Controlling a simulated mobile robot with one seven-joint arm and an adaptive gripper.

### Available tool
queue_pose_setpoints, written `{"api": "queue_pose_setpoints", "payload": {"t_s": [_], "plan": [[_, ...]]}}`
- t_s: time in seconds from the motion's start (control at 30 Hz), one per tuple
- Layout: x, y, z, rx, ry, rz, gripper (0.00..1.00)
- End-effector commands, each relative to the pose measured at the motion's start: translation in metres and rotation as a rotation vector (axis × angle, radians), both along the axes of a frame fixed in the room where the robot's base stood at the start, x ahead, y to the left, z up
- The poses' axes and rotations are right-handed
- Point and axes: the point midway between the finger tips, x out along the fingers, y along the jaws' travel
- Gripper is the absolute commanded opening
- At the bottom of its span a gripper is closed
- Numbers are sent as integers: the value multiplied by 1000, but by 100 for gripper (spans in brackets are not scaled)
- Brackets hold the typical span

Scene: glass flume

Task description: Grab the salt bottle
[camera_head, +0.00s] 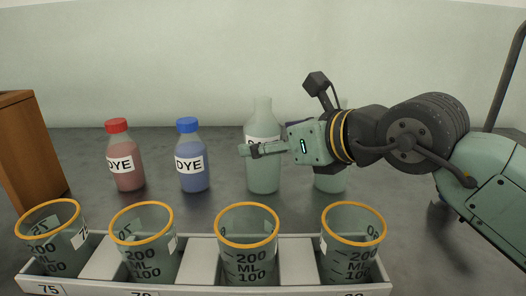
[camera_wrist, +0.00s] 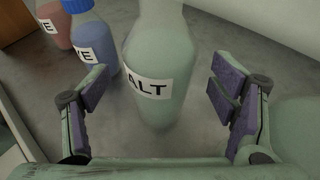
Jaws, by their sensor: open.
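The salt bottle (camera_head: 263,174) is pale green and stands upright on the grey counter. In the head view my gripper (camera_head: 262,150) covers part of its label. In the wrist view the salt bottle (camera_wrist: 152,62) shows a white label whose visible letters read "ALT", and its top is cut off by the frame edge. My gripper (camera_wrist: 160,95) is open, with one finger on each side of the bottle and visible gaps between. I cannot tell how far the bottle reaches in between the fingers.
A red-capped dye bottle (camera_head: 126,168) and a blue-capped dye bottle (camera_head: 193,170) stand to the left. Another pale bottle (camera_head: 330,183) is partly hidden behind my arm. A white rack (camera_head: 199,262) with several orange-rimmed beakers stands in front. A wooden box (camera_head: 30,150) is at far left.

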Motion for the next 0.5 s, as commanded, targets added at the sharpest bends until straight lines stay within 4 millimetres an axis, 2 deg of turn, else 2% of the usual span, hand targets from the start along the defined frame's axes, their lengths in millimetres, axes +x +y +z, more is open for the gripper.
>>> {"api": "queue_pose_setpoints", "payload": {"t_s": [0.2,0.5], "plan": [[20,17,-11,-2,0,2,78],[22,18,-12,0,0,1,77]]}}
